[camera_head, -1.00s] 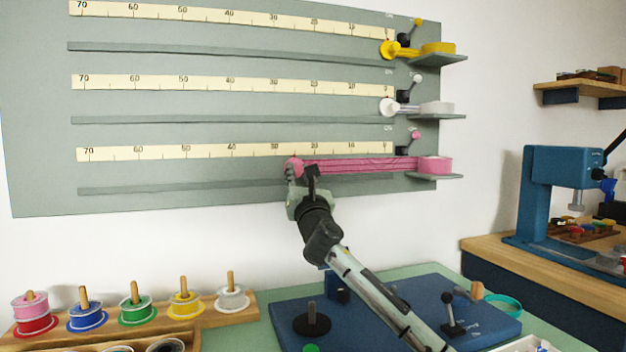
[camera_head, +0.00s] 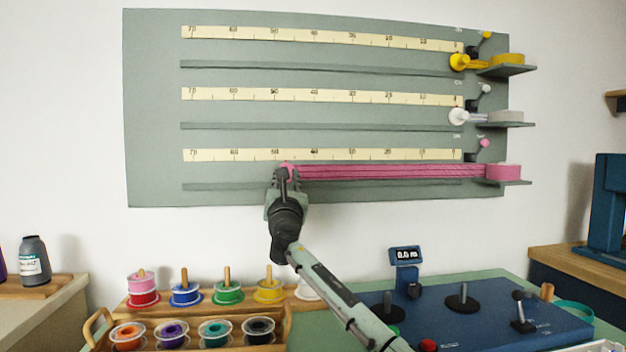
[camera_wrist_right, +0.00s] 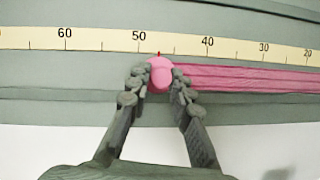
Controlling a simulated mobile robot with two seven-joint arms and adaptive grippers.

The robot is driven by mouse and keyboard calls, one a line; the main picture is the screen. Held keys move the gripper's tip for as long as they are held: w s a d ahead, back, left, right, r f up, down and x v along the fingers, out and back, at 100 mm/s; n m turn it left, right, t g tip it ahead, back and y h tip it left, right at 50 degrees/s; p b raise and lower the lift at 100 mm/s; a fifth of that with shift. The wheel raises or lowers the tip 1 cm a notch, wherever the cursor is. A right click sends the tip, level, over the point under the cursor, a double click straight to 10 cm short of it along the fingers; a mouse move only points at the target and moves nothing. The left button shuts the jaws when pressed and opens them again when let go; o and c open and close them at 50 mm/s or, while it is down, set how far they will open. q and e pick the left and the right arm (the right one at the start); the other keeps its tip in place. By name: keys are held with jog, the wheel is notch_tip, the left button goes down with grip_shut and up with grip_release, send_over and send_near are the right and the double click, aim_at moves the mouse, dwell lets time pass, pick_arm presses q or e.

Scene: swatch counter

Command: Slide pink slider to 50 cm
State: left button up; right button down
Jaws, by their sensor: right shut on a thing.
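The pink slider (camera_head: 288,167) sits on the lowest track of the grey wall board, with a pink ribbon (camera_head: 390,172) stretched right from it to the pink roll (camera_head: 503,172). The slider's knob also shows in the right wrist view (camera_wrist_right: 160,74). A small red pointer above it stands between 50 and 40 on the lowest scale (camera_wrist_right: 100,40), nearer 50, at roughly 47. My right gripper (camera_head: 286,175) is shut on the pink slider, one finger on each side of the knob. My left gripper is not in view.
Yellow slider (camera_head: 459,62) and white slider (camera_head: 459,116) stand at the right ends of the upper tracks. The lowest track (camera_head: 225,187) is clear left of the gripper. Below are a spool rack (camera_head: 205,297) and a blue device (camera_head: 470,325) with a small display.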

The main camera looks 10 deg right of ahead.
jog(key=a, duration=0.2)
jog(key=shift+a, duration=0.35)
jog(key=c, duration=1.3)
grip_release()
jog(key=shift+c, duration=0.2)
jog(key=v, duration=1.2)
jog(key=shift+a, duration=0.1)
